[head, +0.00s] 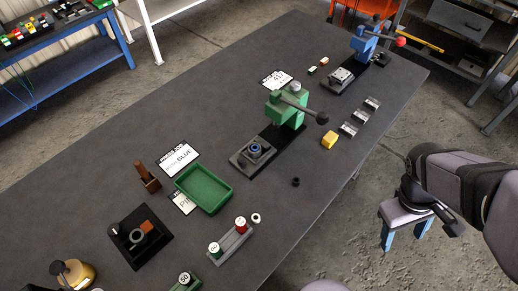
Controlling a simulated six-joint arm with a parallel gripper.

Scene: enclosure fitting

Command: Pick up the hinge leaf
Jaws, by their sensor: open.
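Three small grey metal pieces (359,117) lie in a slanted row near the right edge of the dark table (95,175). They look like hinge leaves, but they are too small to be sure. My gripper (405,238) has two blue fingers, spread apart with nothing between them. It shows over the floor beyond the table's right edge, apart from the grey pieces, which lie up and to its left in the picture.
A yellow block (329,140) lies beside the row. A green press (287,108) and a blue press (364,43) stand nearby with projecting levers. A green tray (204,188), a grey block with capped pieces (230,243) and a black fixture (140,237) are further left.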

